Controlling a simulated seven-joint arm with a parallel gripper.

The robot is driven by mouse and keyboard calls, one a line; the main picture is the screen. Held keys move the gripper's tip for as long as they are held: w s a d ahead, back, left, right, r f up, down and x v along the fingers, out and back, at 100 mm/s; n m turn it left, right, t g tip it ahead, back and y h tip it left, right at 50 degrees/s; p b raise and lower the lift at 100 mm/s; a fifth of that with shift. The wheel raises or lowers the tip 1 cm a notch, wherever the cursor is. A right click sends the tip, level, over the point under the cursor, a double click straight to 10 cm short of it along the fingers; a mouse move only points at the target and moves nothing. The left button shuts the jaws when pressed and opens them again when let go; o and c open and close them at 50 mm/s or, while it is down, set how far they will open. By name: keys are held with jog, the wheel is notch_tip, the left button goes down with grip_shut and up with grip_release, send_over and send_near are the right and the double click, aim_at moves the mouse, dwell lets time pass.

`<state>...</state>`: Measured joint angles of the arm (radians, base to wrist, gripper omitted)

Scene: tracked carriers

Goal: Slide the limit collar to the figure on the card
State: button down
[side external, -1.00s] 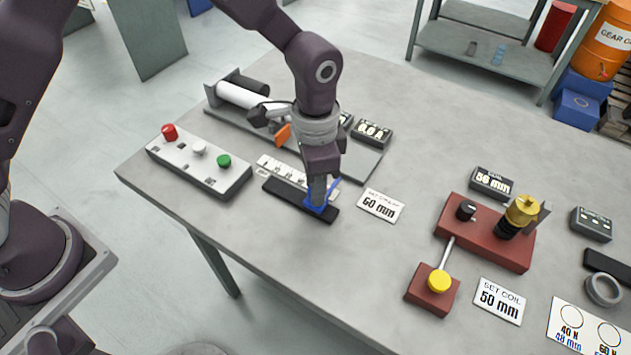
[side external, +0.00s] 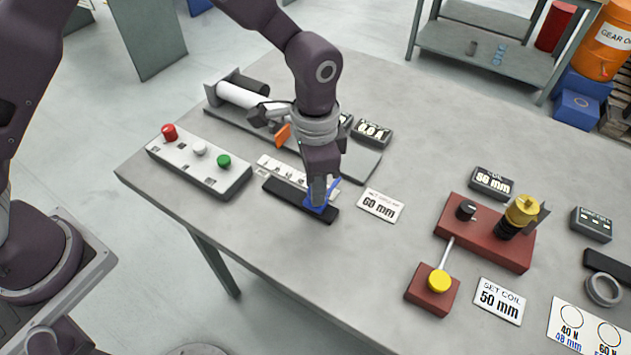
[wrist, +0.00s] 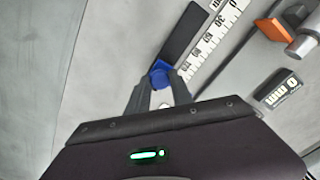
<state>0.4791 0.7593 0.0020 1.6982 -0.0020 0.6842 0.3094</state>
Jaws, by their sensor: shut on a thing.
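The blue limit collar (side external: 318,204) sits on the black rail (side external: 284,196), near the rail's right end in the side view. My gripper (side external: 319,200) is shut on the collar from above and hides part of it. In the wrist view the collar (wrist: 160,73) shows between my two fingertips (wrist: 160,84), with the bare rail (wrist: 186,30) running away beyond it. A white scale (side external: 280,170) lies along the rail; its figures beside the collar are too small or hidden to read surely. The card (side external: 380,205) reads 60 mm and lies right of the rail.
A white button box (side external: 198,165) stands left of the rail. Behind it is a grey plate with a cylinder and an orange tab (side external: 283,133). A red base (side external: 485,232) with a yellow-topped coil and a "SET COIL 50 mm" card (side external: 499,300) are to the right. Table in front is clear.

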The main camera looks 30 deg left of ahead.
jog(key=a, duration=0.9)
jog(key=shift+a, duration=0.3)
jog(key=c, duration=1.1)
grip_release()
jog(key=shift+c, duration=0.2)
notch_tip(320, 180, up, 7)
jog(key=shift+r, duration=0.15)
